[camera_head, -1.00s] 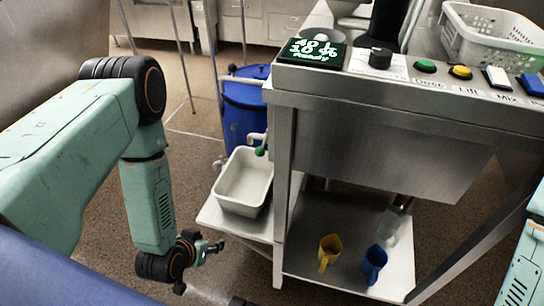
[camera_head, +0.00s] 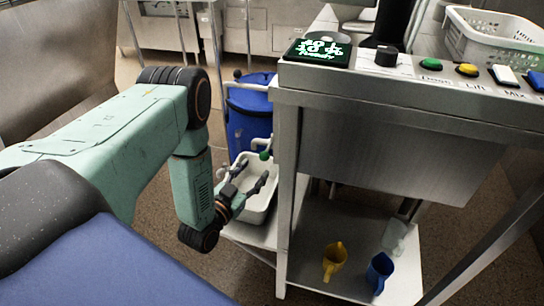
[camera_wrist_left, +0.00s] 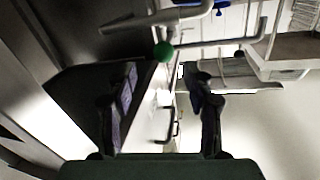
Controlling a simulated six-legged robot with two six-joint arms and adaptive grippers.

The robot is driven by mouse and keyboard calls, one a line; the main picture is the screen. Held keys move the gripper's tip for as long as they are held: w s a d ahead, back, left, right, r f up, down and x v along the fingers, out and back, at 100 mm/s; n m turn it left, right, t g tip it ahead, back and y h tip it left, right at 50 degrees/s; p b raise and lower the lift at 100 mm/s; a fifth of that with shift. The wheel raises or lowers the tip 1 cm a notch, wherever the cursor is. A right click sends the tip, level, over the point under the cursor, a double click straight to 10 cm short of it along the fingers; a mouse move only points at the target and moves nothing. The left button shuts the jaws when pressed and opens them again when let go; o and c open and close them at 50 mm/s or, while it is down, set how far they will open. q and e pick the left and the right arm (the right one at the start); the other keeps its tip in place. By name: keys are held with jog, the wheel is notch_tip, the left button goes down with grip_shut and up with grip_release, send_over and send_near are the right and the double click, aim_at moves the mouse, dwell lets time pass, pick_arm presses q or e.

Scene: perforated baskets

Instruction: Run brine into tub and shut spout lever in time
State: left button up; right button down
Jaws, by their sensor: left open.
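The white tub (camera_head: 262,205) sits on a low steel shelf below the spout, beside the blue barrel (camera_head: 249,122). The spout has a green-knobbed lever (camera_head: 264,155). My left gripper (camera_head: 252,178) is open and empty in front of the tub, hiding part of it, with its fingers pointing up toward the spout. In the left wrist view the green lever knob (camera_wrist_left: 164,51) shows ahead, between and beyond the two spread fingers (camera_wrist_left: 165,85), apart from them. The tub's pale wall seems to show at the right (camera_wrist_left: 285,110). Whether brine is flowing cannot be told. My right gripper is not in view.
A steel machine with a lit display (camera_head: 318,51) and several buttons stands right of the spout. A white perforated basket (camera_head: 494,40) is on top.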

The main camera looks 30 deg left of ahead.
aim_at(262, 159)
pick_arm(q)
jog(key=shift+w+a+r, duration=0.1)
jog(key=shift+w+a, duration=0.1)
jog(key=shift+w, duration=0.15)
jog(key=w+b, duration=0.2)
jog(key=w, duration=0.3)
jog(key=shift+w+a, duration=0.1)
jog(key=shift+w, duration=0.85)
grip_shut()
